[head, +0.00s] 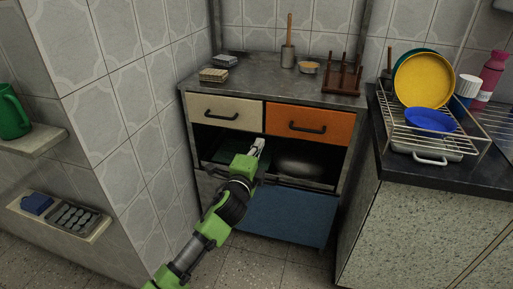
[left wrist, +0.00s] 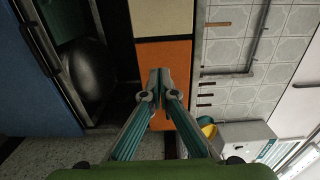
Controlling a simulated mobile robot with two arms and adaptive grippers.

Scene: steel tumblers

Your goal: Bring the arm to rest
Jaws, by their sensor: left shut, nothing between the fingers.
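My left arm reaches in from the bottom of the head view. Its left gripper (head: 258,146) is in front of the open compartment of the cabinet (head: 345,165), just below the orange drawer (head: 295,118). In the left wrist view the two fingers of my left gripper (left wrist: 160,76) are together at the tips, with nothing between them. The orange drawer (left wrist: 166,52) shows behind the fingertips. My right gripper is not in view.
The blue flap (head: 285,215) hangs open below the compartment. A dark rounded vessel (head: 300,164) lies inside. A dish rack (head: 440,135) with plates stands on the right counter. Wall shelves are at left, holding a green jug (head: 13,113) and a tray (head: 72,216).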

